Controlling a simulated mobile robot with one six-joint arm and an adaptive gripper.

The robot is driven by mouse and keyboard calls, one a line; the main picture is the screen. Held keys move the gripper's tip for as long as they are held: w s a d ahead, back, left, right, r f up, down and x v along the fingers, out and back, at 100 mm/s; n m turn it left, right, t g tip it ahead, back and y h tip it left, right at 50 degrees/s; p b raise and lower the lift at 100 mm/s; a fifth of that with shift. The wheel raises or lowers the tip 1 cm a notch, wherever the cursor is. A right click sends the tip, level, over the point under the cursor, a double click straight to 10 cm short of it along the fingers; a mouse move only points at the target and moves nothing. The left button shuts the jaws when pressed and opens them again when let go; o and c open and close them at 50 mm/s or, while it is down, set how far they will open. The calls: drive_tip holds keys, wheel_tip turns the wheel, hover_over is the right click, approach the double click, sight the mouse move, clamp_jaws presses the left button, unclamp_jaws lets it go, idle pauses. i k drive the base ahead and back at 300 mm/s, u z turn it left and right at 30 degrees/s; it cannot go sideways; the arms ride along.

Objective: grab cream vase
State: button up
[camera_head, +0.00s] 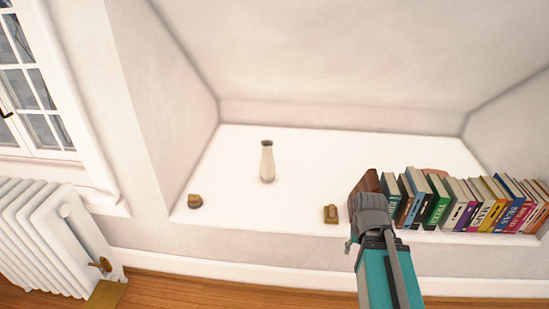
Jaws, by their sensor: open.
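The cream vase (267,162) stands upright on the white ledge of the recess, left of the middle of the view. It has a narrow neck and a dark opening at the top. My gripper (369,204) is at the grey end of my teal arm, in front of the ledge's near edge. It is to the right of the vase and nearer to me, well apart from it. It is open, and I see nothing held in it. Its fingers are hard to make out from behind.
Two small brass-coloured objects (195,201) (330,214) sit near the ledge's front edge. A row of books (470,205) and a brown block-like item (365,186) stand at the right. A white radiator (50,235) is at the left. The ledge around the vase is clear.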

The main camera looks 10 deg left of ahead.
sight(266, 167)
drive_tip(key=u, duration=0.4)
drive_tip(key=i, duration=0.9)
drive_tip(key=u, duration=0.8)
